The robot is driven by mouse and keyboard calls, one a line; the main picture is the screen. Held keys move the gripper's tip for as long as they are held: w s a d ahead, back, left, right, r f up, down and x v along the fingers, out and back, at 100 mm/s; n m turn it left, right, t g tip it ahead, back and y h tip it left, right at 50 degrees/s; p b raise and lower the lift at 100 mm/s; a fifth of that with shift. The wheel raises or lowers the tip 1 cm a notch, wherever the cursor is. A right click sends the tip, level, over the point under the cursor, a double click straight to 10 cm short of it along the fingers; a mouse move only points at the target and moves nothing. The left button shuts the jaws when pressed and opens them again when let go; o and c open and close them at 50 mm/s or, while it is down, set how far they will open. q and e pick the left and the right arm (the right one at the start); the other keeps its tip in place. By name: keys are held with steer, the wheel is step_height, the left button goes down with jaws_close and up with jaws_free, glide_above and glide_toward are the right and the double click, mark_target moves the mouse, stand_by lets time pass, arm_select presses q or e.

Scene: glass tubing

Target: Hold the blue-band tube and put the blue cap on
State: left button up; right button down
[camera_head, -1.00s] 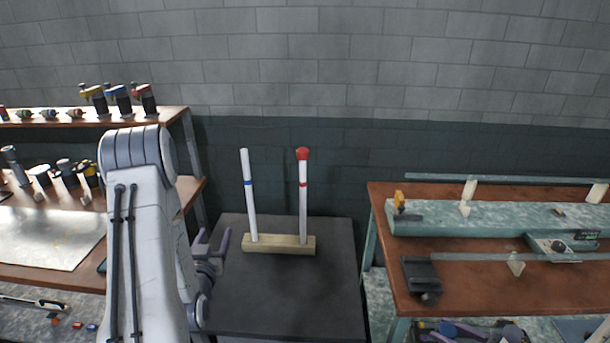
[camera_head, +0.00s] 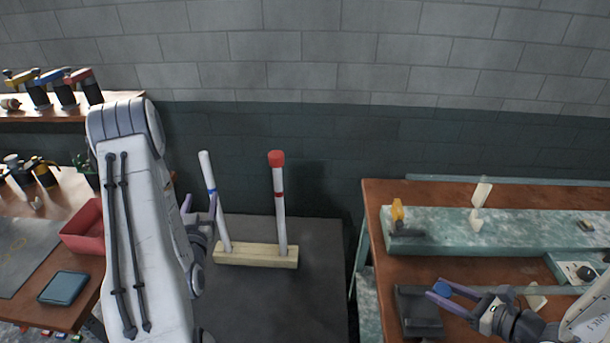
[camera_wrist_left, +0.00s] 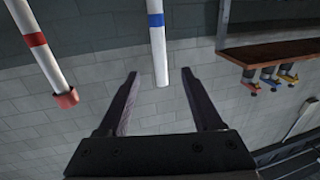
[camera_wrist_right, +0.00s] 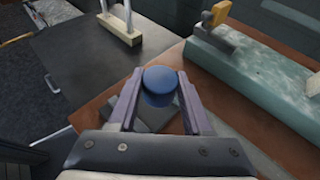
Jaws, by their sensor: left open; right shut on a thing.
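The blue-band tube (camera_head: 211,185) is white and stands tilted in a wooden block (camera_head: 255,256) on the dark table. Its top is bare. The red-band tube (camera_head: 280,210) beside it wears a red cap (camera_head: 276,158). My left gripper (camera_head: 199,203) is open just left of the blue-band tube; in the left wrist view the tube (camera_wrist_left: 157,45) shows ahead, between and beyond the open fingers (camera_wrist_left: 160,90), apart from them. My right gripper (camera_head: 450,291) is shut on the blue cap (camera_head: 442,289), which shows clearly in the right wrist view (camera_wrist_right: 160,84), above the right bench.
The right bench (camera_head: 380,200) carries a teal rail (camera_head: 500,222), a yellow-topped clamp (camera_head: 398,212) and a dark block (camera_head: 418,310). A left bench holds a red bin (camera_head: 85,225). Dark table space (camera_head: 315,300) in front of the wooden block is clear.

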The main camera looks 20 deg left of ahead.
mark_target(207, 175)
steer(key=shift+f, duration=0.15)
steer(key=shift+w+f+b, duration=0.1)
steer(key=shift+f+b, duration=0.2)
steer(key=shift+b, duration=0.1)
arm_select(q)
steer(key=p+x, duration=0.3)
steer(key=x, duration=0.7)
steer(key=shift+w+r, duration=0.1)
steer(key=shift+w, duration=0.2)
arm_select(e)
step_height(207, 175, up, 3)
steer(key=shift+r, duration=0.1)
arm_select(q)
steer(key=shift+w+a, duration=0.35)
steer(key=shift+w, duration=0.25)
arm_select(e)
steer(key=shift+r, duration=0.15)
arm_select(q)
steer(key=shift+c, duration=0.4)
jaws_close()
